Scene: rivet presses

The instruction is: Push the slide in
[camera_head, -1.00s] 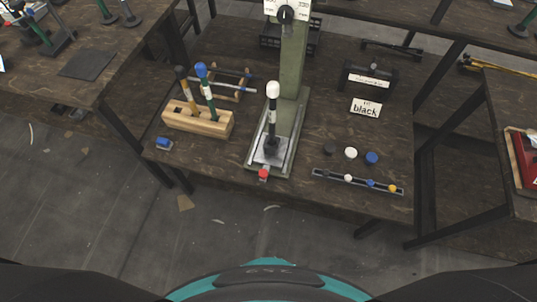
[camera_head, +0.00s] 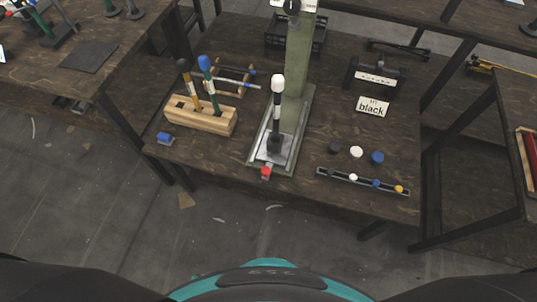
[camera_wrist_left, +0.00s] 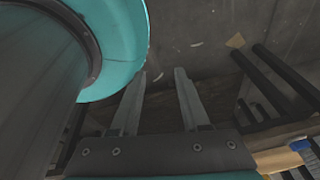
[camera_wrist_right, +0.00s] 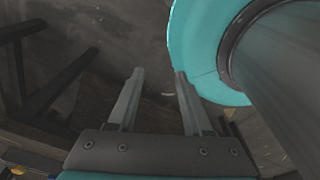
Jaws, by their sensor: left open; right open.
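A green rivet press (camera_head: 297,60) stands on the dark table in the head view. On its base lies a grey metal slide plate (camera_head: 275,148) carrying an upright black-and-white post with a white top (camera_head: 277,84). A small red knob (camera_head: 266,171) sits at the front end, by the table's front edge. My left gripper (camera_wrist_left: 160,75) is open and empty in the left wrist view, with floor beyond it. My right gripper (camera_wrist_right: 158,73) is open and empty in the right wrist view. Neither gripper shows in the head view, and both are apart from the press.
Open floor lies in front.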

